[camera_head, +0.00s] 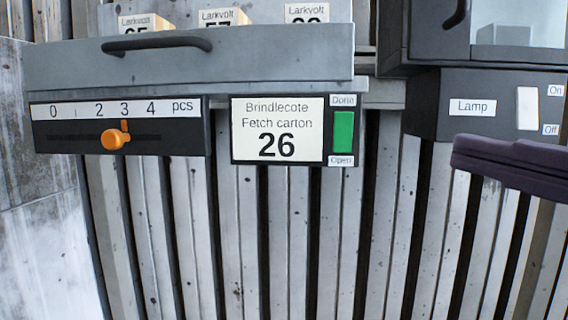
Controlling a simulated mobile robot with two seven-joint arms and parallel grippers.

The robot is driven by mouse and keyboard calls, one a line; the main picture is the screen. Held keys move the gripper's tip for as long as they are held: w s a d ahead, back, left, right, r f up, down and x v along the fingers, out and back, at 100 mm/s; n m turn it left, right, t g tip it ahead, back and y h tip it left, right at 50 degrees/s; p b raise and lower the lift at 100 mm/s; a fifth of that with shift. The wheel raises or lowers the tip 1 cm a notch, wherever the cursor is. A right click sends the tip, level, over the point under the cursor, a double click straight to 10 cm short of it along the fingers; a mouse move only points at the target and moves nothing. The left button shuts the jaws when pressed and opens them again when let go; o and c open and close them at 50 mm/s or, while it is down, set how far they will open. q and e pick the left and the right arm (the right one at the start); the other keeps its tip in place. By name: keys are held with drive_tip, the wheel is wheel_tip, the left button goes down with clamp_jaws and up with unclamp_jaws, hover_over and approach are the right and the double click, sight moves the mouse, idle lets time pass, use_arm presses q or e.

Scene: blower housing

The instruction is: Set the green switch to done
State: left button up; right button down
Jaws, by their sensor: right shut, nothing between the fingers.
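The green switch (343,132) is an upright rocker at the right end of a dark panel. A "Done" label (343,100) sits above it and an "Open" label (341,160) below it. I cannot tell which end is pressed in. A card (277,129) to its left reads "Brindlecote Fetch carton 26". My right gripper (460,153), dark purple, comes in from the right edge. It is shut and empty, to the right of the green switch and apart from it in the picture. My left gripper is not in view.
An orange slider knob (115,139) stands near 3 on a "pcs" scale (122,109). Above is a grey drawer (190,62) with a dark handle, cartons behind it. A lamp box (480,106) with a white switch (527,108) is at right, close to my right gripper. Slatted wall lies below.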

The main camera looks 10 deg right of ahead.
sight(343, 132)
drive_tip(key=shift+s+a+r+n+y, duration=0.15)
drive_tip(key=shift+s+a+n+y, duration=0.1)
drive_tip(key=shift+a+n+y, duration=0.3)
drive_tip(key=shift+d, duration=0.1)
drive_tip(key=shift+w, duration=0.1)
drive_tip(key=shift+h, duration=0.25)
drive_tip(key=x, duration=0.4)
drive_tip(key=d+x, duration=0.1)
drive_tip(key=x, duration=0.3)
drive_tip(key=w+x, duration=0.1)
drive_tip(key=x, duration=0.3)
drive_tip(key=shift+d+r, duration=0.15)
drive_tip(key=shift+d, duration=0.2)
drive_tip(key=shift+w+d, duration=0.1)
drive_tip(key=shift+w, duration=0.35)
